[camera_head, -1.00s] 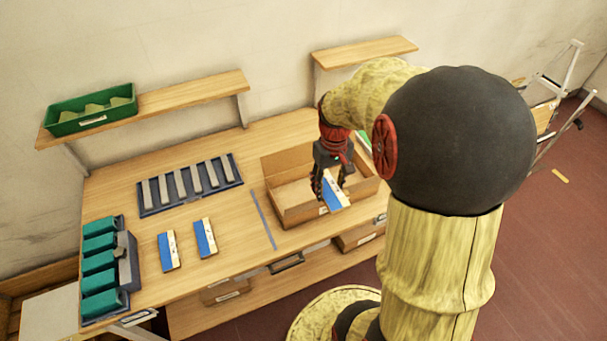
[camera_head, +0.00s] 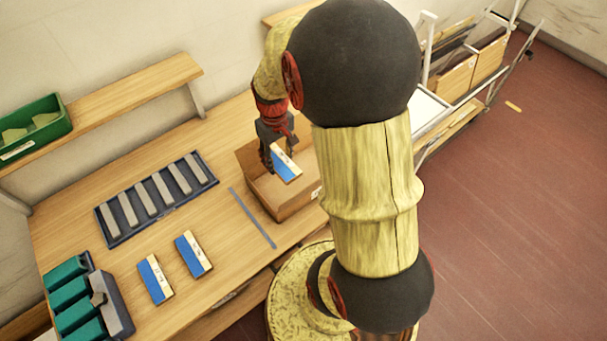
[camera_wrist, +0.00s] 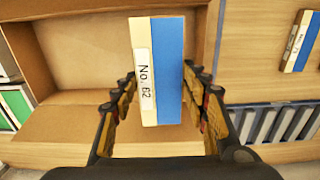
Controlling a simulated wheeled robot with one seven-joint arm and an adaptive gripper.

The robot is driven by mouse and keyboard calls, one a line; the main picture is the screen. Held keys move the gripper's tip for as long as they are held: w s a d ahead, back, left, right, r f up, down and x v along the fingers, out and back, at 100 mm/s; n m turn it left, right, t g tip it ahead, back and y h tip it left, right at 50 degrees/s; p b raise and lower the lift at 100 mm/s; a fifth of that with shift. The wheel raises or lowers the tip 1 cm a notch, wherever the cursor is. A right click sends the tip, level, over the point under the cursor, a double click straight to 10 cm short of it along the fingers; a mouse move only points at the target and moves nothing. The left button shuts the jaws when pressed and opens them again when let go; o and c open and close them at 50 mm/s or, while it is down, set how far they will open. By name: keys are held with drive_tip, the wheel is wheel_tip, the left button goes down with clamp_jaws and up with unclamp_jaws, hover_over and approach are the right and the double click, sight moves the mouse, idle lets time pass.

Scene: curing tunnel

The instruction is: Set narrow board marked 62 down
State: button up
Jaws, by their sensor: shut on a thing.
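The narrow board marked 62 (camera_wrist: 168,70) is blue and cream with a white label reading "No. 62". My gripper (camera_wrist: 160,110) is shut on it, with a finger on each side, in the wrist view. In the head view the board (camera_head: 286,166) is tilted and hangs over the open cardboard box (camera_head: 292,205) on the bench. My gripper (camera_head: 276,158) also shows there, above the box. Whether the board touches the box cannot be told.
Two similar blue and cream boards, one left (camera_head: 155,279) and one right (camera_head: 194,254), lie on the bench. A blue tray of grey bars (camera_head: 112,236) lies behind them. A grey-blue strip (camera_head: 252,217) lies left of the box. A green bin (camera_head: 62,125) stands on the shelf.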

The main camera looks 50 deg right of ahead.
drive_tip(key=b, duration=0.2)
hover_over(282, 190)
wheel_tip(282, 190, down, 6)
drive_tip(key=shift+f+b, duration=1.05)
drive_tip(key=shift+f, duration=3.55)
drive_tip(key=shift+f, duration=0.2)
drive_tip(key=o, duration=1.2)
drive_tip(key=shift+c, duration=0.2)
drive_tip(key=shift+r, duration=0.15)
